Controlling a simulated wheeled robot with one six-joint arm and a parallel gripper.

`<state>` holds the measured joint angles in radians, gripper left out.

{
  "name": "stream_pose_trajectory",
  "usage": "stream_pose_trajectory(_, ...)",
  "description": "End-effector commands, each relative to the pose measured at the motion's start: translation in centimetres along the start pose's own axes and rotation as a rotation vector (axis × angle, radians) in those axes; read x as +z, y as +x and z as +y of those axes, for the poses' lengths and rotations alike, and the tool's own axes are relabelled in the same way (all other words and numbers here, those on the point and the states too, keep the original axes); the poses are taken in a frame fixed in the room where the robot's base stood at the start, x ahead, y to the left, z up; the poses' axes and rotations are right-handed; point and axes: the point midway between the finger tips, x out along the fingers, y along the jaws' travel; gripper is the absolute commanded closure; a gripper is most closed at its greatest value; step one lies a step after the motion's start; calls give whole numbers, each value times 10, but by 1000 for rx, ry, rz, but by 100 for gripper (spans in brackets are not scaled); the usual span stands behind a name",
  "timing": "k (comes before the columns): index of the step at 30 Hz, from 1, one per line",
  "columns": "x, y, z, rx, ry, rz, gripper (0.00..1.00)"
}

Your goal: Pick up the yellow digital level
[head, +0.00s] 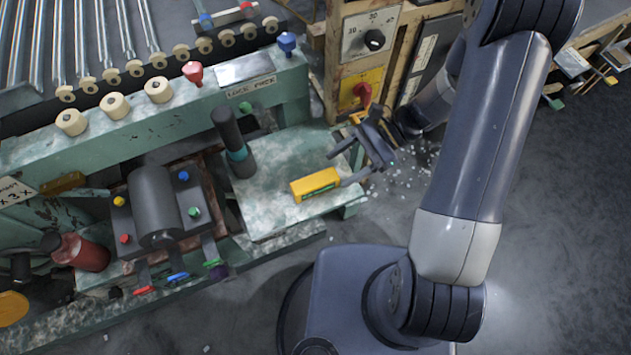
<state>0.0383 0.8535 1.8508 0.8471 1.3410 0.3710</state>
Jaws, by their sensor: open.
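The yellow digital level (315,185) is a small yellow block with a dark green strip along its front side. It lies on the worn pale green ledge (275,207) of the machine, near the ledge's right end. My gripper (337,169) is open, just right of and above the level in the picture. One finger appears close to the level's right end; I cannot tell whether it touches. Nothing is held between the fingers.
A dark upright cylinder with a teal band (233,143) stands on the ledge left of the level. A control panel with a dial (371,32) and red switch (362,91) stands behind my gripper. Left are a dark roller (155,207) and coloured knobs. Bits of debris litter the floor.

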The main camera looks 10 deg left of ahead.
Motion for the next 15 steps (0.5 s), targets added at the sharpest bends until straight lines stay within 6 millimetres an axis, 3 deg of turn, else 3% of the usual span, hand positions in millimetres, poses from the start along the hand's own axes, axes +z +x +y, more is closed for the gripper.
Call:
stream_pose_trajectory(3, 0, 18, 0, 3, 0, -1, 40)
stream_pose_trajectory(10, 1, 36, -1, 2, 0, -1, 40)
stream_pose_trajectory(15, 4, 62, -2, 4, 0, -2, 40)
